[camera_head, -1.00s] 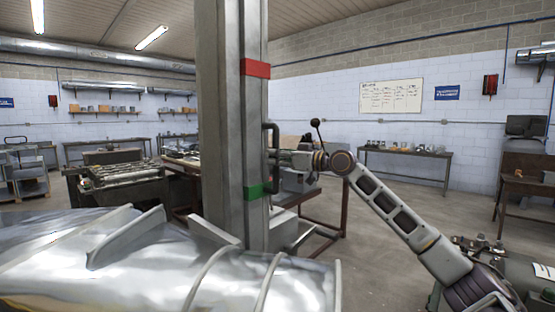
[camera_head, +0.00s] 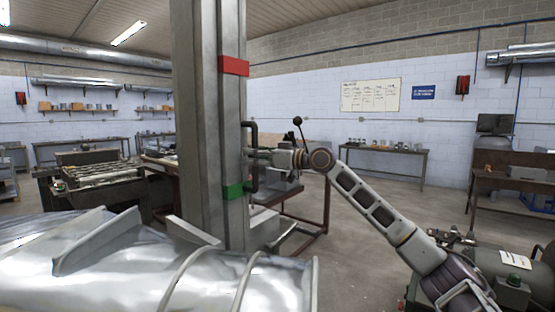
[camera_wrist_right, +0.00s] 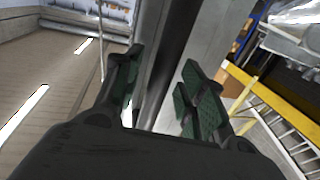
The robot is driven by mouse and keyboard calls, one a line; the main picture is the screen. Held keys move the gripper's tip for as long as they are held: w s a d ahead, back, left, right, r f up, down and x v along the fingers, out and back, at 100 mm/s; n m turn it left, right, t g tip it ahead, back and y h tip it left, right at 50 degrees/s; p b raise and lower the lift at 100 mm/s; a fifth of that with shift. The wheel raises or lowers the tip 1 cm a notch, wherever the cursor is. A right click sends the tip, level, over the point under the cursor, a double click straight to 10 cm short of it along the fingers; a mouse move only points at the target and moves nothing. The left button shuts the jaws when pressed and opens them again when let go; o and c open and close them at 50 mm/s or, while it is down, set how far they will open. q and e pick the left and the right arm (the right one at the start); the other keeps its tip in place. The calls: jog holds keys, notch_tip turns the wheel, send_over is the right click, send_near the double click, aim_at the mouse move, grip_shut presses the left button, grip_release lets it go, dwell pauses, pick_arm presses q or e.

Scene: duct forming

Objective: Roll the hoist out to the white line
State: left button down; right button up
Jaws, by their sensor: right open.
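The hoist's tall grey mast (camera_head: 203,130) stands in front of me in the head view, with a red band (camera_head: 233,66) and a green band (camera_head: 233,191). A dark upright handle (camera_head: 252,126) is fixed to its right side. My right gripper (camera_head: 258,155) is at the handle, fingers toward the mast. In the right wrist view my right gripper (camera_wrist_right: 158,85) is open, with a dark bar (camera_wrist_right: 166,62) between its green-padded fingers. Contact with the pads cannot be told. My left gripper and the white line are not in view.
A shiny metal duct (camera_head: 150,268) fills the lower left foreground. A bench with rollers (camera_head: 95,175) stands behind it at the left. A wall table (camera_head: 390,152) and a desk (camera_head: 515,172) are at the right.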

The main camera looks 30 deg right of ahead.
jog(key=v, duration=0.9)
dwell(0.9)
jog(key=shift+v, duration=1.15)
dwell(0.9)
